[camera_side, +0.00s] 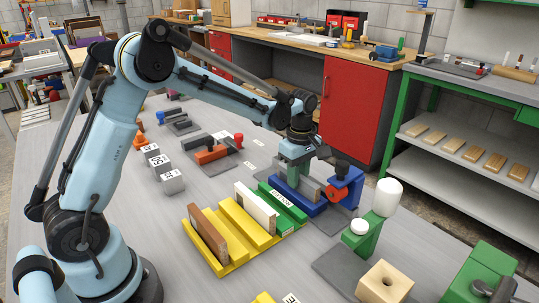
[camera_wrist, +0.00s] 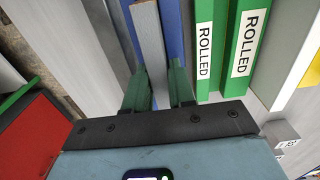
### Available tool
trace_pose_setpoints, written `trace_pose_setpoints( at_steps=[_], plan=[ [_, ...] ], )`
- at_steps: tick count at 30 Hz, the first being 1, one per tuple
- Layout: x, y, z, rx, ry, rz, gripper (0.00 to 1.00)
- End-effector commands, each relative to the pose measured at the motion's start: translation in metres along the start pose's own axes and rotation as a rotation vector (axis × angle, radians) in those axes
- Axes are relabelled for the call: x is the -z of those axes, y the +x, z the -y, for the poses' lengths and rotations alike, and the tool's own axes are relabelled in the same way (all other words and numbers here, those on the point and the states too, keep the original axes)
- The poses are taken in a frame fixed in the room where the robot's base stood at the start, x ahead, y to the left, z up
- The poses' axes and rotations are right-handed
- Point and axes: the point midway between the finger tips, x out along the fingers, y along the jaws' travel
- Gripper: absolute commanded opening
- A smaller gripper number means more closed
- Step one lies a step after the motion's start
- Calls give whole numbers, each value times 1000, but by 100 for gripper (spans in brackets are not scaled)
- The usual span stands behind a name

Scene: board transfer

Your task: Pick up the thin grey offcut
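The thin grey offcut (camera_wrist: 148,35) shows in the wrist view as a narrow upright strip in a blue holder (camera_wrist: 172,30). My gripper (camera_wrist: 158,66) has its two green fingers down on either side of the offcut, very close to its faces. I cannot tell whether they press on it. In the side view my gripper (camera_side: 294,178) is low over the blue holder (camera_side: 305,206), and the grey offcut (camera_side: 311,188) shows just right of the fingers. The offcut's lower part is hidden in the holder.
A green rack (camera_side: 284,203) labelled ROLLED stands beside the blue holder. A blue clamp with a red knob (camera_side: 342,180) stands close right. A green post stand (camera_side: 372,240) is nearer the camera.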

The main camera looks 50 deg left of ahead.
Motion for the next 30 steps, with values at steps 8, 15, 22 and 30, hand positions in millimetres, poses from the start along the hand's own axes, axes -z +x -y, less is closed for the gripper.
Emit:
trace_pose_setpoints(
  at_steps=[8,15,22,30],
  plan=[
    [0,0,0,0,0,0,0],
    [0,-5,0,0,0,0,0],
    [0,-27,0,0,0,0,0],
    [0,-68,0,0,0,0,0]
  ],
)
